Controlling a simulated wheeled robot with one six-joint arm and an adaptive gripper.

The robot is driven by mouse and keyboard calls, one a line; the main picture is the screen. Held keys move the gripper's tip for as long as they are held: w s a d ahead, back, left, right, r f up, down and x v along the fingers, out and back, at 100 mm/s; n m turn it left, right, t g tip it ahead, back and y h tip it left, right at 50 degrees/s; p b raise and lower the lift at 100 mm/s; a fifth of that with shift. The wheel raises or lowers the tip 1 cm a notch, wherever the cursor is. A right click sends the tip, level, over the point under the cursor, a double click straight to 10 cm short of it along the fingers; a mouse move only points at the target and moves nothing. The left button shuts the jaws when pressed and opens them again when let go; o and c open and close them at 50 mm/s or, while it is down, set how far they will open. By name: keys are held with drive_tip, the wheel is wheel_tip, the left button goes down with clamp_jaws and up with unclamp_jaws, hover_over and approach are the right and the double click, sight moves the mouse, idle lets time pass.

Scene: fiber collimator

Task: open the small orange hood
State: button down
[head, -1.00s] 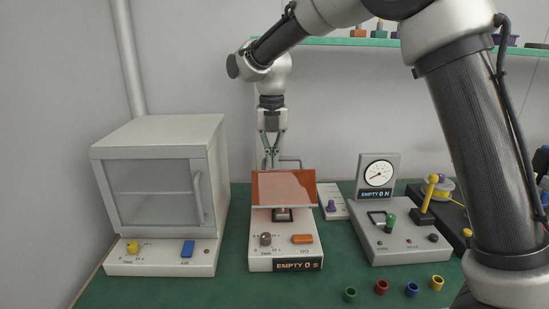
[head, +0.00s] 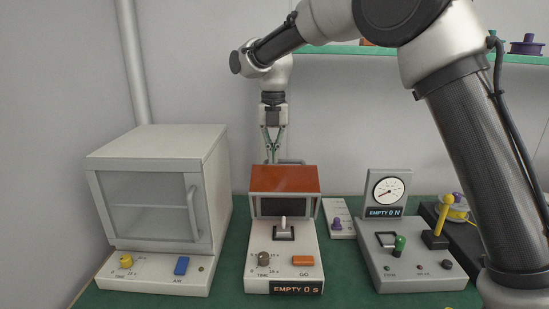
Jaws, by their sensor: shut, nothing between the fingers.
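The small orange hood (head: 285,179) sits over the back of a pale device (head: 285,265) in the middle of the bench. Its orange top and a dark, grey-framed front face show, with a gap below that face. A white post stands in this gap over a dark square. A grey bar (head: 292,161) shows behind the hood's top edge. My gripper (head: 271,160) points down just behind the hood, near the left end of this bar. It is shut with nothing in it. Its fingertips are partly hidden, and I cannot tell whether they touch the bar or hood.
A white cabinet (head: 145,195) with a glazed door stands left. A purple-knobbed unit (head: 338,222) and a gauge device (head: 400,250) stand right. A green shelf (head: 350,50) runs along the wall. My arm crosses the upper right.

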drive_tip(key=shift+w, duration=1.5)
idle(0.8)
